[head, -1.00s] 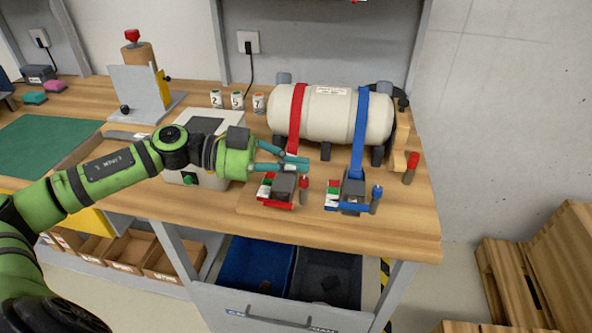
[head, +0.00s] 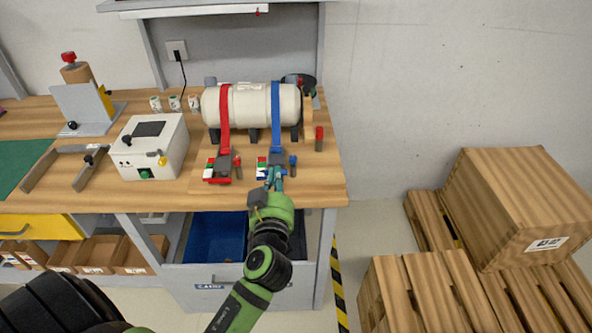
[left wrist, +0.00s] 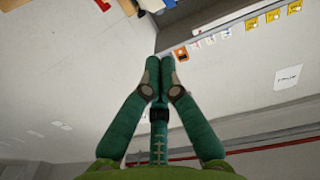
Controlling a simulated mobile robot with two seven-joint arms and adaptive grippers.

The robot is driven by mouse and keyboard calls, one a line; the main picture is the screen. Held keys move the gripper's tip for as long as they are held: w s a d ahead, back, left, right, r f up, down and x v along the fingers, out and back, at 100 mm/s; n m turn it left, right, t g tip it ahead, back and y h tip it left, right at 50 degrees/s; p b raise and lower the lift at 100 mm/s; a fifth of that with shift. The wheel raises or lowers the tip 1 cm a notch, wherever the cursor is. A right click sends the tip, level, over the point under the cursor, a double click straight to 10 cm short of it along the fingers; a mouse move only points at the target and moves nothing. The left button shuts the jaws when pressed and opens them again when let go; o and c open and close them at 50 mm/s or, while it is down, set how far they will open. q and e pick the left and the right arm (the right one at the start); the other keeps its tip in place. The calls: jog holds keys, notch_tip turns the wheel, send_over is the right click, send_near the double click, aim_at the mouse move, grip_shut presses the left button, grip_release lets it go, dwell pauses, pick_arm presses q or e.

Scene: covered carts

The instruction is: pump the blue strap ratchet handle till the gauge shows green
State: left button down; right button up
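The blue strap (head: 276,115) runs down over the right part of a cream tank (head: 250,106) to the blue ratchet (head: 278,158) on the bench. A blue-topped handle (head: 293,162) stands at the ratchet's right side. A small gauge with green, white and red patches (head: 262,163) sits at its left; its reading is too small to tell. My left gripper (head: 273,178) is just in front of the blue ratchet; I cannot tell if it touches. In the left wrist view its fingertips (left wrist: 160,68) are together with nothing seen between them. My right gripper is not in view.
A red strap (head: 225,110) and red ratchet (head: 222,165) lie close left. A separate red-topped post (head: 319,138) stands right of the tank. A white box (head: 150,147) sits farther left. Wooden crates (head: 520,205) stand on the floor at right.

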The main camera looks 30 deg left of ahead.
pick_arm(q)
jog(key=p, duration=0.4)
send_over(274, 162)
jog(key=v, duration=0.5)
jog(key=shift+w+d+f+n+g+y, duration=0.15)
jog(key=shift+w+f+n+g+y, duration=0.15)
jog(key=shift+f+g, duration=0.15)
jog(key=f, duration=0.2)
jog(key=s+f, duration=0.1)
jog(key=f, duration=0.1)
jog(key=shift+d+f, duration=0.1)
jog(key=shift+d, duration=0.2)
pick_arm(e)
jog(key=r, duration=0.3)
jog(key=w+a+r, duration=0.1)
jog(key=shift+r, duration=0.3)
